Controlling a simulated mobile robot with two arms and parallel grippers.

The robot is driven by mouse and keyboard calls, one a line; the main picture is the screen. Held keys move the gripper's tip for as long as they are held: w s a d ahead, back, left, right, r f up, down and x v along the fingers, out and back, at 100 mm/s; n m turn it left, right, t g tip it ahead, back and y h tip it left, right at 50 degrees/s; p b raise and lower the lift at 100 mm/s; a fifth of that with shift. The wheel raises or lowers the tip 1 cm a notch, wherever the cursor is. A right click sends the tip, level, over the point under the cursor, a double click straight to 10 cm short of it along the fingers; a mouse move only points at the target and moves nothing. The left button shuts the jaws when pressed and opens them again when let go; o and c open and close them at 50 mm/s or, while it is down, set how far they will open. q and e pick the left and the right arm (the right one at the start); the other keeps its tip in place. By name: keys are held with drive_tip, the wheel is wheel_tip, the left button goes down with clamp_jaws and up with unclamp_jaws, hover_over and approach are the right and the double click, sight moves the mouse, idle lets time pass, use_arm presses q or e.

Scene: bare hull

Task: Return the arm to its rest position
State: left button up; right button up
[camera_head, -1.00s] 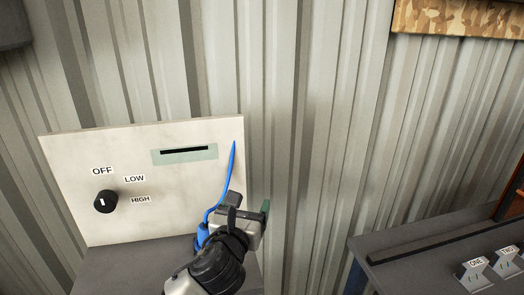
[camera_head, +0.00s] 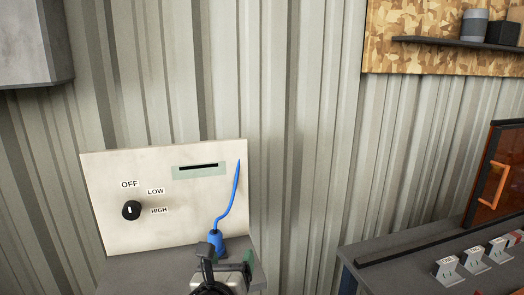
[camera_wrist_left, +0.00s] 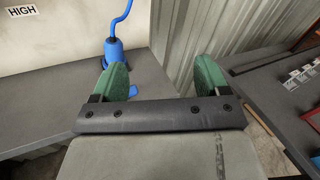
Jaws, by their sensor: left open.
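My left gripper (camera_head: 228,262) is at the bottom middle of the head view, in front of the shelf under the white panel. In the left wrist view its two green fingers (camera_wrist_left: 160,82) are spread apart with nothing held between them. A blue plug-like piece with a blue cable (camera_head: 218,241) stands on the grey shelf (camera_head: 180,261) just beyond the gripper. It also shows in the left wrist view (camera_wrist_left: 116,52), beyond the left finger and apart from it. My right gripper is not in view.
The white panel (camera_head: 112,200) carries a black knob (camera_head: 131,210) and a slot. A dark bench (camera_head: 400,262) with several labelled switches (camera_head: 474,257) stands at right. A grey box (camera_head: 32,42) hangs upper left. A dark shelf (camera_head: 455,43) is upper right. The corrugated wall between is clear.

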use_arm(q)
drive_tip(key=s+a+f+n+g+y, duration=0.1)
drive_tip(key=s+a+f+n+g, duration=0.3)
drive_tip(key=s+f+n, duration=0.4)
drive_tip(key=s+a+f+n+g+y, duration=0.1)
drive_tip(key=s+a+f+n+g, duration=0.25)
drive_tip(key=f+n, duration=0.55)
drive_tip(key=s+a+f+n+g, duration=0.2)
drive_tip(key=s+a+n+g, duration=0.1)
drive_tip(key=s+n, duration=0.55)
drive_tip(key=s+a+f+n+g, duration=0.3)
drive_tip(key=s+n, duration=0.5)
drive_tip(key=s, duration=0.2)
wheel_tip(320, 180, down, 27)
drive_tip(key=g, duration=0.1)
drive_tip(key=s+a+f+g, duration=0.1)
drive_tip(key=s+a+f, duration=0.2)
drive_tip(key=s+f, duration=1.2)
drive_tip(key=shift+s+y, duration=0.3)
drive_tip(key=shift+s, duration=0.55)
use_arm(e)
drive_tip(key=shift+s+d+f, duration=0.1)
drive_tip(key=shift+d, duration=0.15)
